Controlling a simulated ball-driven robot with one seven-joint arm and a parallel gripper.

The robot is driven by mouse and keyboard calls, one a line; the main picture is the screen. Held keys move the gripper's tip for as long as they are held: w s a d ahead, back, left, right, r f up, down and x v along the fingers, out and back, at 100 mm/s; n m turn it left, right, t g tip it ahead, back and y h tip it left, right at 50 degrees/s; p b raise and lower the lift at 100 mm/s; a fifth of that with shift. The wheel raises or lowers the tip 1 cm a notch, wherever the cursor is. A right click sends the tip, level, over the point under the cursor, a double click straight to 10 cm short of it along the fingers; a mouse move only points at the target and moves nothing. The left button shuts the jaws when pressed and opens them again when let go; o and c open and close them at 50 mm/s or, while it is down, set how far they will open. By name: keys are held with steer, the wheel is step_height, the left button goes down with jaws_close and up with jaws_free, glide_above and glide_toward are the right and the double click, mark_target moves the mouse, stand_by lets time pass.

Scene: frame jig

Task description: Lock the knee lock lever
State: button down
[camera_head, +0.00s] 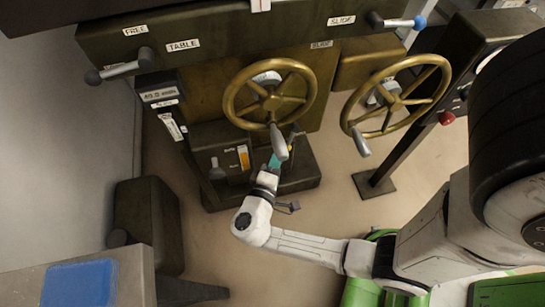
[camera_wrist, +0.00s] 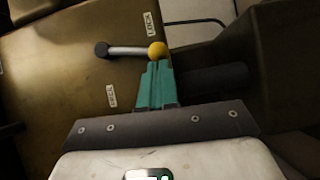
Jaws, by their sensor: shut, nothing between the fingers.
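The knee lock lever (camera_wrist: 128,50) shows in the wrist view as a silver rod with a dark pivot at its left end and a yellow ball knob (camera_wrist: 157,49) at its right end. It lies roughly level in that picture. The LOCK label (camera_wrist: 149,24) is above it and a second label (camera_wrist: 111,96), too small to read surely, is below it. My gripper (camera_wrist: 157,66) has teal fingers, shut and empty, with the tips right at the lower side of the knob; I cannot tell if they touch. In the head view my gripper (camera_head: 274,160) is low on the machine, beneath the handwheel's handle.
A brass handwheel (camera_head: 270,94) with a grey handle (camera_head: 278,142) hangs just above my gripper. A second handwheel (camera_head: 395,96) is to the right. A dark bar with TABLE and SLIDE levers runs across the top. A dark cylinder (camera_wrist: 212,80) lies right of my fingers.

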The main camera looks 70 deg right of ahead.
steer(key=shift+s+d+f+n+h+b, duration=0.35)
steer(key=shift+s+n+h, duration=0.1)
steer(key=shift+n, duration=0.2)
steer(key=shift+s+d+f+n+h+b, duration=0.25)
steer(key=shift+s+d+n+h, duration=0.15)
steer(key=shift+n, duration=0.25)
steer(key=shift+a, duration=0.1)
